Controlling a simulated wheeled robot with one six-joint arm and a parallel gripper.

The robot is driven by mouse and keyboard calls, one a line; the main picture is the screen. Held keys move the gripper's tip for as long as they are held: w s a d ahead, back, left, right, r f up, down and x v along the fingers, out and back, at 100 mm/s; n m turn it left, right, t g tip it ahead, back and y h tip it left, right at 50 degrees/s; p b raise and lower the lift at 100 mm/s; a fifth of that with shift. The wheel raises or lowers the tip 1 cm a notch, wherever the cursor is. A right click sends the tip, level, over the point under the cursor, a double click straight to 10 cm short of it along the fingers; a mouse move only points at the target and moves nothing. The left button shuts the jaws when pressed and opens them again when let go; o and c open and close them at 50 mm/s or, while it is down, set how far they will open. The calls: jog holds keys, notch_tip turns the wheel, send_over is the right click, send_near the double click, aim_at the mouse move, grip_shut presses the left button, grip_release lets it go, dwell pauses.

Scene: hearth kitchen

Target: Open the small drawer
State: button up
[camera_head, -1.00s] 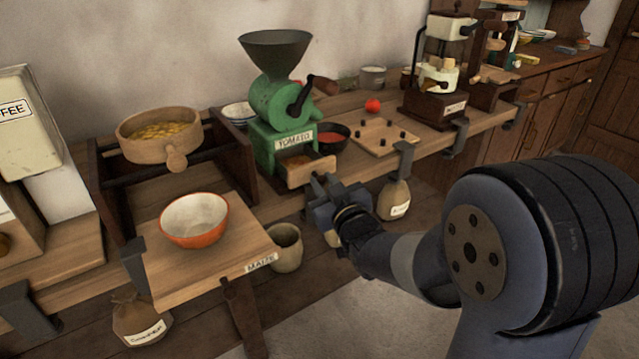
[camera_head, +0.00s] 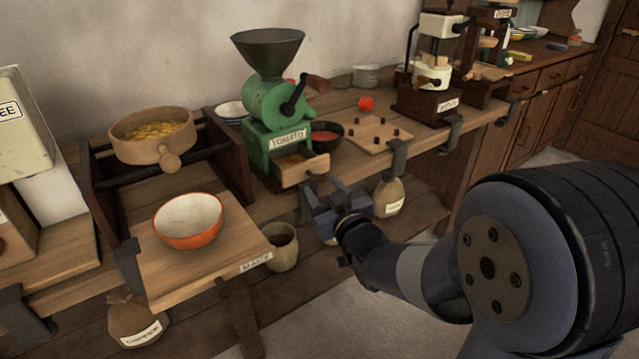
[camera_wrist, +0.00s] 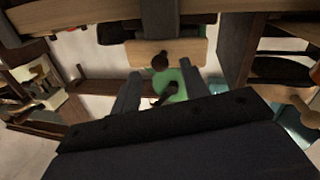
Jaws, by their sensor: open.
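The small wooden drawer (camera_head: 306,171) sits in the base of the green tomato mill (camera_head: 272,120). It sticks out of the base, and its open top and some contents show. In the wrist view the pale drawer front (camera_wrist: 190,49) carries a dark round knob (camera_wrist: 159,62). My gripper (camera_head: 325,190) is open, just in front of and a little below the drawer. In the wrist view my gripper (camera_wrist: 160,74) has its fingers spread to either side of the knob's line. The knob looks clear of the fingers, but contact cannot be told for certain.
An orange bowl (camera_head: 189,221) stands on the maize board (camera_head: 225,262) at left, with a beige pot (camera_head: 283,250) below. Right of the mill are a dark bowl (camera_head: 327,134), a pegged board (camera_head: 372,139) and a metal clamp (camera_head: 398,157).

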aim_at(317, 181)
jog(key=v, duration=0.8)
jog(key=shift+w, duration=0.1)
jog(key=x, duration=1.1)
jog(key=shift+w+a, duration=0.2)
jog(key=shift+w, duration=0.05)
jog(key=shift+r, duration=0.1)
